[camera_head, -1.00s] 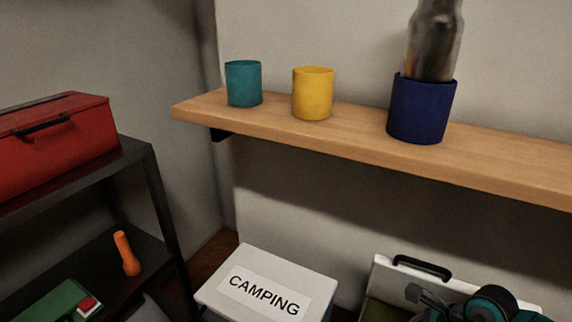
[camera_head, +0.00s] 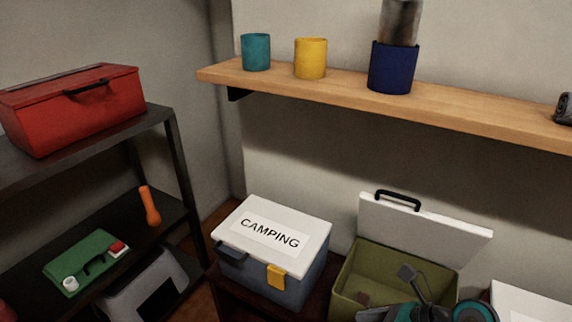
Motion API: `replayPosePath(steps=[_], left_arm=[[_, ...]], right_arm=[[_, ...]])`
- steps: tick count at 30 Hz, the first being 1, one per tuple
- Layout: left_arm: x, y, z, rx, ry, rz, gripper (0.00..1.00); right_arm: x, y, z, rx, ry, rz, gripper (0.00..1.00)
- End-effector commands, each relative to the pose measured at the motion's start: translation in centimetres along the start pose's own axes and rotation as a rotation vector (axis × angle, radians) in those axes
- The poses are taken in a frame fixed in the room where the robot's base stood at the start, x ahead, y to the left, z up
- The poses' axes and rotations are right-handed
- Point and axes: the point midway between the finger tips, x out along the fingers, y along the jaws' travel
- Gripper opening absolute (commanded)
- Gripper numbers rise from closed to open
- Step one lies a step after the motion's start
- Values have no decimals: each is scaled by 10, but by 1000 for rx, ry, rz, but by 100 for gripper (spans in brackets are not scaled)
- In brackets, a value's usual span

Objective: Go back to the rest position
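My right gripper (camera_head: 408,274) shows at the bottom right, in front of the open olive box. It is dark, with teal rounded parts of my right arm (camera_head: 475,312) beside it at the picture's lower edge. Its fingers are small and partly cut off, so I cannot tell whether they are open or shut. I see nothing clearly held in it. My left gripper and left arm are out of view.
A wooden shelf (camera_head: 470,106) holds a teal cup (camera_head: 256,52), a yellow cup (camera_head: 310,58) and a navy container (camera_head: 391,68) with a metallic cylinder (camera_head: 401,20). Below are a CAMPING box (camera_head: 262,276) and an olive box (camera_head: 410,252). A dark rack (camera_head: 178,150) holds a red toolbox (camera_head: 75,105).

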Motion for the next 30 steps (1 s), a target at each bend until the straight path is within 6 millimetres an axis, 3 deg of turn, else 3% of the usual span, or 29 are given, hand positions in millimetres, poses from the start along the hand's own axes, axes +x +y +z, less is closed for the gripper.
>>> replayPosePath(steps=[1,5,8,11,14,18,21,25,26,30], left_arm=[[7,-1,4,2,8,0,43],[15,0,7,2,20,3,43],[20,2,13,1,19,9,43],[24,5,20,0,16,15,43],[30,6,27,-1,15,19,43],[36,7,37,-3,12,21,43],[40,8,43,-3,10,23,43],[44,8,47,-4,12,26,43],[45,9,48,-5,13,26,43],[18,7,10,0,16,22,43]], right_arm=[[13,16,8,123,-116,61,100],[20,38,42,496,-417,200,100],[14,35,59,832,-631,289,100],[7,18,59,1193,-817,359,100],[4,-6,40,1574,-971,409,100],[11,-33,-9,2102,-1119,442,100],[23,-39,-50,2449,-1171,448,100],[44,-31,-102,2873,-1177,433,100],[50,-26,-114,-2827,1111,-405,100],[21,-11,-91,-2804,1109,-389,100]])
